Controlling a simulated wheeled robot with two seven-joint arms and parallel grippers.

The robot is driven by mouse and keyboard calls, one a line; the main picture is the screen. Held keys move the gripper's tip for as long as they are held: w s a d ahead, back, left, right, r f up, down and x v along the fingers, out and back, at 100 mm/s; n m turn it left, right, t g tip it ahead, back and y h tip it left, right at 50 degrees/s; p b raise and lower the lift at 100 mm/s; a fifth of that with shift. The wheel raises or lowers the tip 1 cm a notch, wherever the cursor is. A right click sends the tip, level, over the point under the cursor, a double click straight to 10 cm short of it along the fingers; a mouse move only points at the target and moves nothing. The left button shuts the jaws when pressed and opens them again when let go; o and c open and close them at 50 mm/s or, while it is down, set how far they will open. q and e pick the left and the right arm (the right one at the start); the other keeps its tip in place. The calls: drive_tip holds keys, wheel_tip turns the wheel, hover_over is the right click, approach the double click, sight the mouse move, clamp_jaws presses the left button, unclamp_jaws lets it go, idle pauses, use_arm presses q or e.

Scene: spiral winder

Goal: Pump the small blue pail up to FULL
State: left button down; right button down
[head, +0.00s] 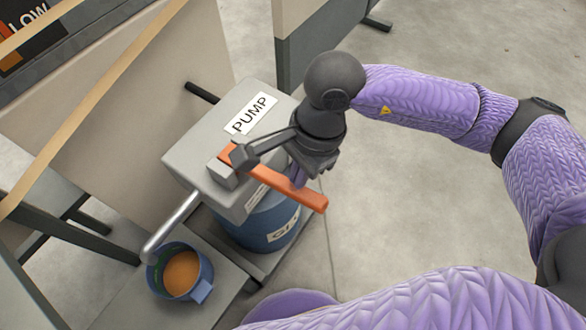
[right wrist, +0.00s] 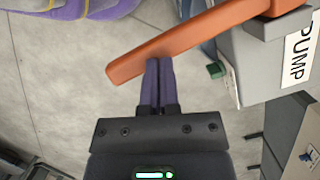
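The small blue pail (head: 205,285) stands under the pump's metal spout (head: 172,228) and holds orange-brown liquid (head: 183,272) below its rim. The grey pump (head: 199,128), labelled PUMP, sits over a larger blue drum (head: 262,226). Its orange lever (head: 312,197) slants down to the right in the head view; the lever also shows in the right wrist view (right wrist: 200,35). My right gripper (head: 298,178) is at the lever's outer half, its purple fingers (right wrist: 158,75) close together and their tips at the lever's edge. Whether they touch it is unclear. My left gripper is out of view.
The pail stands on a grey platform (head: 150,308) beside the drum. A beige panel (head: 110,110) and dark frame bars (head: 60,232) stand at the left. A tan strip (head: 95,100) crosses the upper left. Open floor (head: 400,210) lies to the right.

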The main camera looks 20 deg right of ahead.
drive_tip(key=shift+d, duration=0.1)
drive_tip(key=d, duration=0.1)
drive_tip(key=w+d+r, duration=0.1)
drive_tip(key=shift+d, duration=0.35)
drive_tip(key=shift+r, duration=0.1)
